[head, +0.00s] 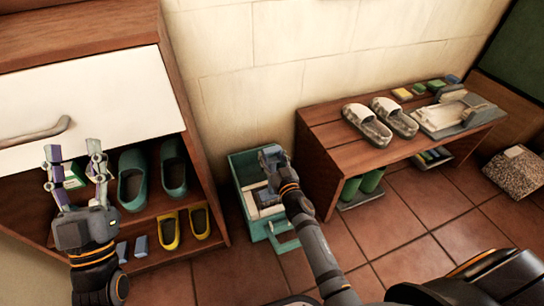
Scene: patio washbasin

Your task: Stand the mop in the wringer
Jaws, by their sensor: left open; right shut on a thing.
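A teal rectangular bucket (239,165) stands on the tiled floor between the shelf unit and the bench. A pale grey-white piece (262,197) sits inside it; I cannot tell whether this is the wringer. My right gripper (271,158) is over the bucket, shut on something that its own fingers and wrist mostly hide. I cannot make out a mop handle or mop head. My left gripper (74,165) is open and empty, fingers pointing up, in front of the shelf unit at the left.
The wooden shelf unit (90,27) holds green shoes (132,180) and yellow shoes (170,231). The wooden bench (325,128) carries pale slippers (367,123) and a grey tray (452,114). Green boots (371,181) stand beneath.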

